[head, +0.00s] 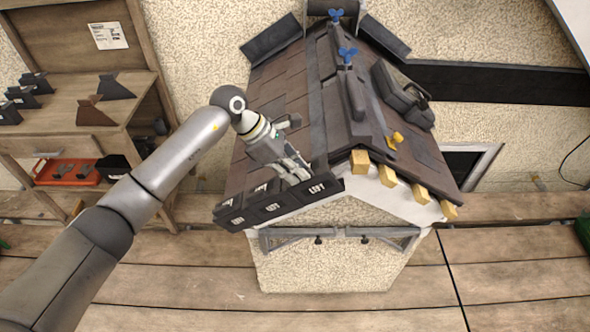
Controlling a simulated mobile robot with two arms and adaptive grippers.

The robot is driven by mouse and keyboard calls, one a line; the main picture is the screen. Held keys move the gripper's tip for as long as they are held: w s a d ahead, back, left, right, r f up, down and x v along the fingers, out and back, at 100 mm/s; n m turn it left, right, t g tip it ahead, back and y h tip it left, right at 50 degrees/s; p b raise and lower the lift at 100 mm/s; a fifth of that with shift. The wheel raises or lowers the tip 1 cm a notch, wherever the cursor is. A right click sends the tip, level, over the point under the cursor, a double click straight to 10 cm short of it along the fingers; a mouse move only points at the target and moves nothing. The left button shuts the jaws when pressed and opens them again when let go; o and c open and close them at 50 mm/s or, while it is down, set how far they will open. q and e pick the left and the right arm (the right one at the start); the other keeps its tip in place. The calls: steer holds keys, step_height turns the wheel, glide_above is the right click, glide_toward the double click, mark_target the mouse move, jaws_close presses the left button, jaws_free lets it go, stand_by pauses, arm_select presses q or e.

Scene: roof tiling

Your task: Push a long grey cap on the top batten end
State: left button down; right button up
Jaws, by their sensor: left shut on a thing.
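A long dark grey cap (322,187) with a white label sits at the upper end of the left verge, just below the roof peak. My left gripper (297,174) is shut on this cap from above. The fingers hide part of it, and the batten end behind it is hidden. More dark grey labelled caps (232,213) line the verge lower down to the left. Bare yellowish batten ends (389,176) stick out along the right verge; the top one (360,161) is beside the peak. My right gripper is not in view.
The small tiled roof (282,92) stands on a pebbled wall block. A wooden shelf (75,102) with dark pieces and an orange tray (66,172) stands at left. Planks in front are clear.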

arm_select(q)
steer(key=c, duration=1.4)
jaws_free()
steer(key=p+v, duration=0.2)
steer(key=v, duration=0.4)
